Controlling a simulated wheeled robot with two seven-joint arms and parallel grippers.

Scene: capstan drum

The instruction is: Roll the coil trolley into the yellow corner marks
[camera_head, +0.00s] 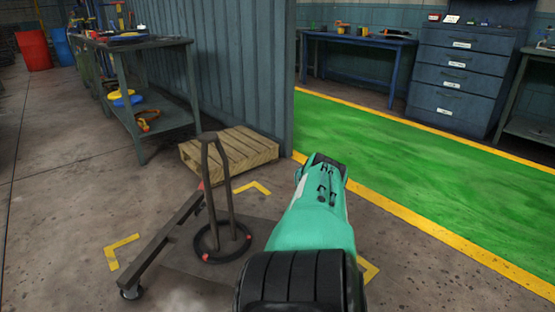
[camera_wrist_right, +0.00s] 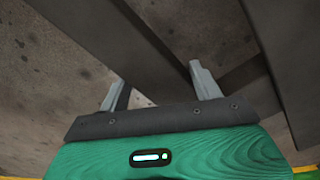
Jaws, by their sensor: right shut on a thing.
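The coil trolley (camera_head: 181,257) is a low dark platform with a side beam, a caster at its near left corner and an upright two-legged frame. A dark ring with red marks lies around the frame's foot. Yellow corner marks show left of the trolley (camera_head: 122,250), beyond it (camera_head: 252,189) and at right (camera_head: 369,271), the last partly behind my right arm. The trolley lies among them; its near left caster is nearer than the left mark. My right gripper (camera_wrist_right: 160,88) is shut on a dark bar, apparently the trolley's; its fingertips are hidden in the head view. My left gripper is out of view.
A wooden pallet (camera_head: 229,153) lies just beyond the far mark, against a grey partition (camera_head: 215,70). A workbench (camera_head: 150,85) stands back left. A yellow line (camera_head: 440,235) borders the green floor (camera_head: 400,145) at right. Bare concrete is free at left.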

